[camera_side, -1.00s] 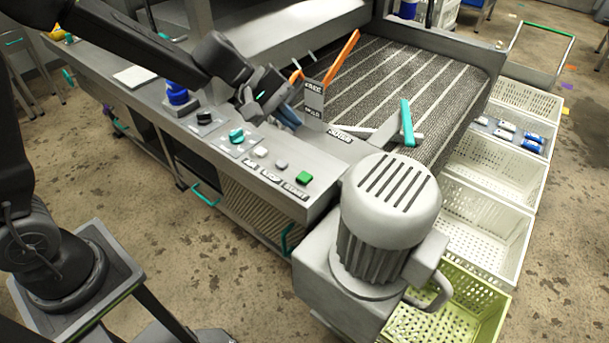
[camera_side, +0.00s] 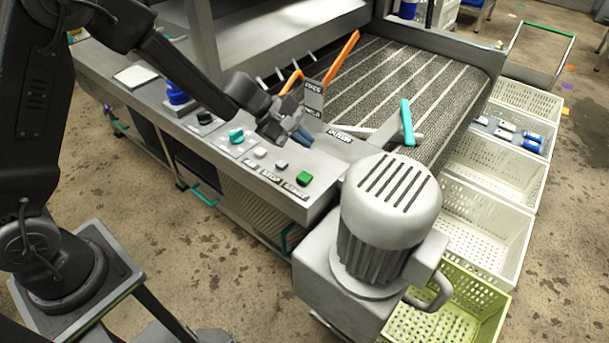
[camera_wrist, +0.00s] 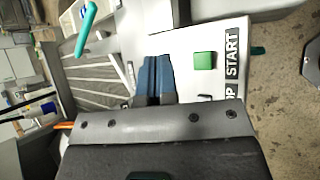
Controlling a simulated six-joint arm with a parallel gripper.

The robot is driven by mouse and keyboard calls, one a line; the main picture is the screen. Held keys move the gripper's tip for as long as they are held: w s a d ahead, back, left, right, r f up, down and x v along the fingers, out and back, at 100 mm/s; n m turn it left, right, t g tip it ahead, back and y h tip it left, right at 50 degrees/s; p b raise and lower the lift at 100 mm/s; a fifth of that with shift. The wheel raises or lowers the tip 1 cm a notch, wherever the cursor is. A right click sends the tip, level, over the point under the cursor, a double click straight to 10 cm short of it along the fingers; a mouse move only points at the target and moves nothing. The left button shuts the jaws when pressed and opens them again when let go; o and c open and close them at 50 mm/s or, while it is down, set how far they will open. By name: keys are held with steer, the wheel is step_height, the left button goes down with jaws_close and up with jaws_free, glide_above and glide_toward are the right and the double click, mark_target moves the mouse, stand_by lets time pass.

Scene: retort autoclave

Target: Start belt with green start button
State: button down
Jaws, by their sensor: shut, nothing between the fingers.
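The green start button (camera_side: 304,177) is a square cap at the right end of the button row on the grey control panel, beside the START label (camera_side: 296,190). In the wrist view the green button (camera_wrist: 204,60) is right of my fingers, with the START label (camera_wrist: 232,52) next to it. My gripper (camera_side: 304,137) is over the panel, up and behind the button in the side view, apart from it. Its blue fingertips (camera_wrist: 155,62) are together and empty. The belt (camera_side: 400,85) is dark with pale stripes, behind the panel.
Two pale buttons (camera_side: 281,164) and a teal knob (camera_side: 236,135) are left of the green button. A grey motor (camera_side: 392,195) stands close to its right. A small sign (camera_side: 313,100) and a teal-handled lever (camera_side: 407,122) stand near the belt. White crates (camera_side: 485,215) line the right.

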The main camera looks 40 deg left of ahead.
mark_target(303, 177)
steer(key=shift+f, duration=4)
steer(key=shift+f, duration=0.1)
steer(key=shift+f, duration=0.3)
